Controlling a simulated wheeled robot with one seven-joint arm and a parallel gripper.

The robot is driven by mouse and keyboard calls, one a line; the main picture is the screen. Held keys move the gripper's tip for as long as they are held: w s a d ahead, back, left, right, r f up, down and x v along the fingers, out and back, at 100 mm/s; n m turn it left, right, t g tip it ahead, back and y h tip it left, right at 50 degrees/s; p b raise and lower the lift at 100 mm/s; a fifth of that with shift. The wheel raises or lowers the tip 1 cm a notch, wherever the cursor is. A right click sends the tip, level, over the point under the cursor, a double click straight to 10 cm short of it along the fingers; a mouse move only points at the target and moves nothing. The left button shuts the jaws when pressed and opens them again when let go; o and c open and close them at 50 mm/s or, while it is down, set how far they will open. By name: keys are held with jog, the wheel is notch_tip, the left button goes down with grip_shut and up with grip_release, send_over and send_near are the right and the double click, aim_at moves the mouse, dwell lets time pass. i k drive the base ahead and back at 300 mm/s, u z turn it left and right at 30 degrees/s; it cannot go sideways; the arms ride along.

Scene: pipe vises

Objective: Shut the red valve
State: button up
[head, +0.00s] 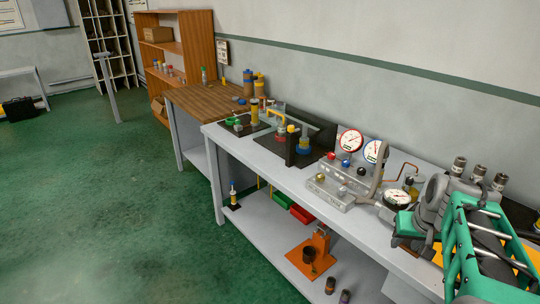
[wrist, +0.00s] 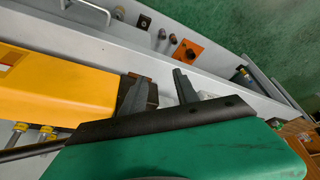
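A small red knob (head: 346,162) shows in the head view, on the grey metal manifold (head: 327,193) in the middle of the bench. It is too small to tell how far it is turned. In the wrist view my gripper (wrist: 160,88) has its two dark fingers apart, with nothing clearly held between them. A brown block (wrist: 152,94) shows beside the left finger; I cannot tell whether it touches. No red valve shows in the wrist view. My green arm fills the lower right of the head view, and the gripper's fingertips cannot be made out there.
Dial gauges (head: 350,140) stand behind the manifold, and another gauge (head: 397,199) lies nearer my arm. Black-based pipe fixtures (head: 303,146) stand farther along the bench (head: 262,157). An orange stand (head: 309,262) and bins are on the lower shelf. The green floor at left is open.

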aim_at(332, 156)
jog(key=u, duration=1)
jog(key=i, duration=2.25)
jog(key=z, duration=2)
jog(key=i, duration=0.5)
jog(key=u, duration=0.1)
